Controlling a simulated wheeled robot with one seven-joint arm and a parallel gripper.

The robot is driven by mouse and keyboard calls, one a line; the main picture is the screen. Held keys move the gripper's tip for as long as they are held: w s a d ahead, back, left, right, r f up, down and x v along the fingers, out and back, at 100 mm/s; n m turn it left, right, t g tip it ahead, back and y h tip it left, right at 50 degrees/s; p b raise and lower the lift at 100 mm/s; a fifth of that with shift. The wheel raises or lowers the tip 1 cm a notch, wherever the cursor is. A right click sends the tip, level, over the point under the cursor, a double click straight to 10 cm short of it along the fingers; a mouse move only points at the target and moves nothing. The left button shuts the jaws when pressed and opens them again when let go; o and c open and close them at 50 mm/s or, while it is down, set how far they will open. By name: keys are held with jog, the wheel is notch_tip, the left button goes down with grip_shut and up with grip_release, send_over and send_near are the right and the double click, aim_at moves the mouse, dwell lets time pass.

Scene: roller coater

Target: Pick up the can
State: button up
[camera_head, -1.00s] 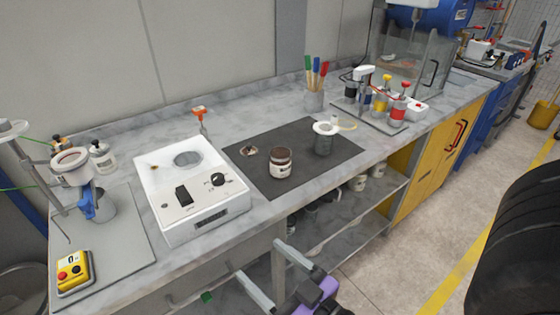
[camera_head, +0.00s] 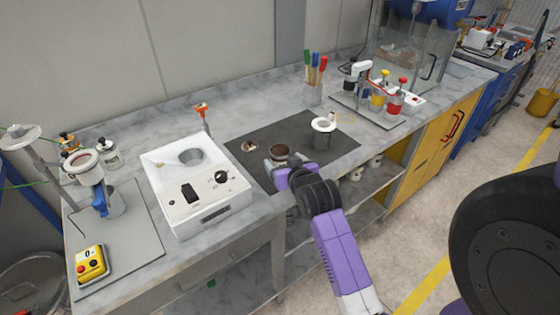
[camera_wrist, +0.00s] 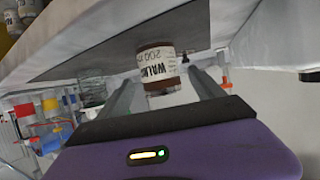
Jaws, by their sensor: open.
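The can (camera_head: 279,151) is small and brown with a white label. It stands on the dark mat (camera_head: 322,172) on the bench. In the wrist view the can (camera_wrist: 157,68) shows its label lettering and sits between the far ends of my two fingers. My gripper (camera_head: 279,162) is open, with one finger on each side of the can. I cannot tell whether either finger touches it. In the head view the gripper hides the lower part of the can.
A white device with a dial (camera_head: 196,187) is to the left. A rack of coloured bottles (camera_head: 377,98) and a brush holder (camera_head: 313,94) stand behind right. The bench's front edge runs below my arm.

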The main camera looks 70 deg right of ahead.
jog(key=shift+p+x, duration=0.65)
jog(key=shift+x, duration=3)
jog(key=shift+f, duration=0.15)
jog(key=c, duration=1.6)
notch_tip(320, 180, up, 20)
jog(key=shift+r+b, duration=0.1)
jog(key=shift+b, duration=0.2)
